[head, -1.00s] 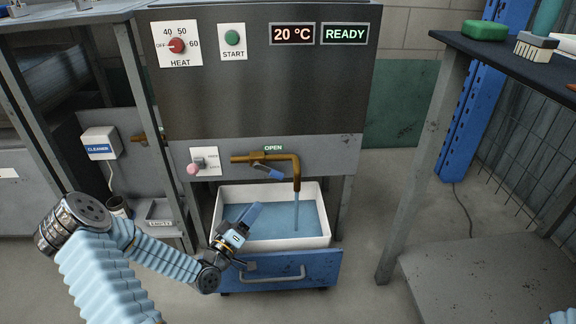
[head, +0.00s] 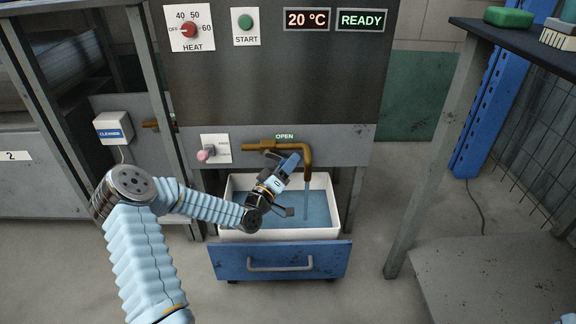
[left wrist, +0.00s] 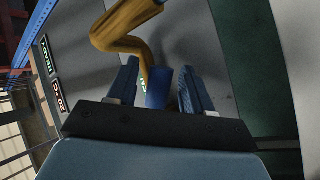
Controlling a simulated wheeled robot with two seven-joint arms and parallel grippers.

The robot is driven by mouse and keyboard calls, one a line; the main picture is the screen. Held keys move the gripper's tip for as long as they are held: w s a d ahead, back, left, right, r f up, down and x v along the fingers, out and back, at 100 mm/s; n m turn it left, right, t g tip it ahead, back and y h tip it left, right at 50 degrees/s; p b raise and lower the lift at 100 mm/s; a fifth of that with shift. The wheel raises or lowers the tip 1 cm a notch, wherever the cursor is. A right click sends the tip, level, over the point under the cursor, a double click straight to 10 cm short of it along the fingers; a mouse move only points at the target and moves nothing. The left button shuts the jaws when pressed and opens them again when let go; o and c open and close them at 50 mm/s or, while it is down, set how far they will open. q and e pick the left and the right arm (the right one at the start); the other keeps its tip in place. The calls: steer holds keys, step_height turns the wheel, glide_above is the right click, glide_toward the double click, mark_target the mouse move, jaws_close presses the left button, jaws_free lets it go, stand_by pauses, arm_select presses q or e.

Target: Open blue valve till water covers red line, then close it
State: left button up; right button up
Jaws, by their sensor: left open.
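The brass pipe (head: 262,147) bends down into a spout, and a thin water stream (head: 306,200) falls into the white basin (head: 334,205). Blue water (head: 318,205) covers the visible basin floor; I cannot make out a red line. My left gripper (head: 287,163) is at the valve below the pipe, over the basin. In the left wrist view, the blue valve handle (left wrist: 158,88) lies between the two open fingers (left wrist: 160,92), and I cannot tell if they touch it. In the head view the gripper partly hides the handle. My right gripper is out of view.
An OPEN sign (head: 284,136) is lit above the pipe. A pink-knobbed switch (head: 207,154) is left of it. The blue drawer front (head: 280,262) is below the basin. A dark-topped table (head: 520,45) stands at right, with clear floor between.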

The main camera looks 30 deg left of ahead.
arm_select(q)
jaws_close()
stand_by(0.5)
steer(key=m+g, duration=0.1)
steer(key=a+f+m+g, duration=0.1)
steer(key=m, duration=0.1)
steer(key=shift+s+f+h, duration=0.2)
steer(key=shift+s+h, duration=0.1)
steer(key=shift+s, duration=0.05)
steer(key=shift+s+a+f+m+g+y+p, duration=0.1)
steer(key=shift+s+a+f+m+g+y, duration=0.3)
steer(key=shift+a+m+g, duration=0.45)
steer(key=shift+s+a+f+m+g+y+p, duration=0.2)
steer(key=shift+s+a+m+g, duration=0.3)
steer(key=shift+m+g, duration=0.55)
steer(key=shift+s+a+f+m+g+y+p, duration=0.1)
steer(key=shift+s+a+f+m+g+y, duration=0.3)
steer(key=shift+a+m+g, duration=0.5)
steer(key=shift+d+m, duration=0.15)
steer(key=shift+m, duration=0.15)
